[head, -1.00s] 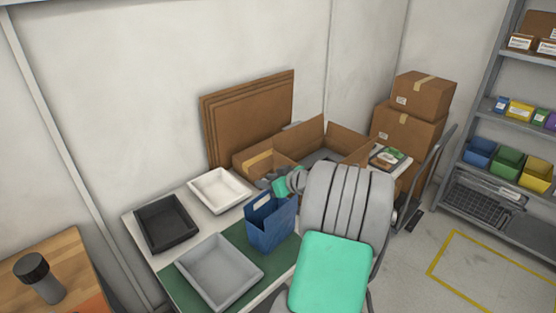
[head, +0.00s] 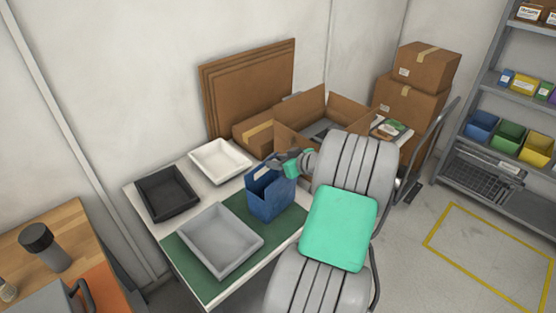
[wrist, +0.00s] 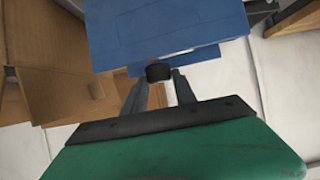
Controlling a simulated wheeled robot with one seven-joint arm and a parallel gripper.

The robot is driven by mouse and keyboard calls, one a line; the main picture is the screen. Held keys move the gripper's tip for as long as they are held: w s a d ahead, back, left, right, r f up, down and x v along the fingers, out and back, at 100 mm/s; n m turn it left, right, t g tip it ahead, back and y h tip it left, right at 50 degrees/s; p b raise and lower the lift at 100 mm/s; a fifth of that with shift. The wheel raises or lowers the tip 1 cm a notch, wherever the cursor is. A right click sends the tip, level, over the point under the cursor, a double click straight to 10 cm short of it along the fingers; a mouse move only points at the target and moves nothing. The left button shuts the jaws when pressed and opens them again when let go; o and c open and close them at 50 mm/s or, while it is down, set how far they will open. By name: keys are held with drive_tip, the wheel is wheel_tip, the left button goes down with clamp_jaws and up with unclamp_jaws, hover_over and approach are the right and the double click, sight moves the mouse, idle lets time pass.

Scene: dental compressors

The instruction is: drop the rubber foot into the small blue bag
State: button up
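The small blue bag (head: 270,198) stands upright on the table, open at the top, beside the grey tray. In the wrist view its blue side (wrist: 190,25) fills the top of the picture. My gripper (head: 274,164) is at the bag's upper rim in the head view. In the wrist view my gripper's two fingers (wrist: 158,75) close in on a small black rubber foot (wrist: 158,72), which is held between the tips. The foot shows in front of the bag's rim area. In the head view the foot is too small to make out.
A grey tray (head: 207,262), a black tray (head: 145,196) and a white tray (head: 232,148) share the table with a green mat (head: 236,277). An open cardboard box (head: 300,110) and flat cardboard stand behind the bag. Stacked boxes (head: 427,68) are at the right.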

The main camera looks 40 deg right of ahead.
drive_tip(key=o, duration=0.5)
drive_tip(key=b+v, duration=0.2)
drive_tip(key=v, duration=0.5)
drive_tip(key=shift+s+r, duration=0.2)
drive_tip(key=shift+s, duration=0.15)
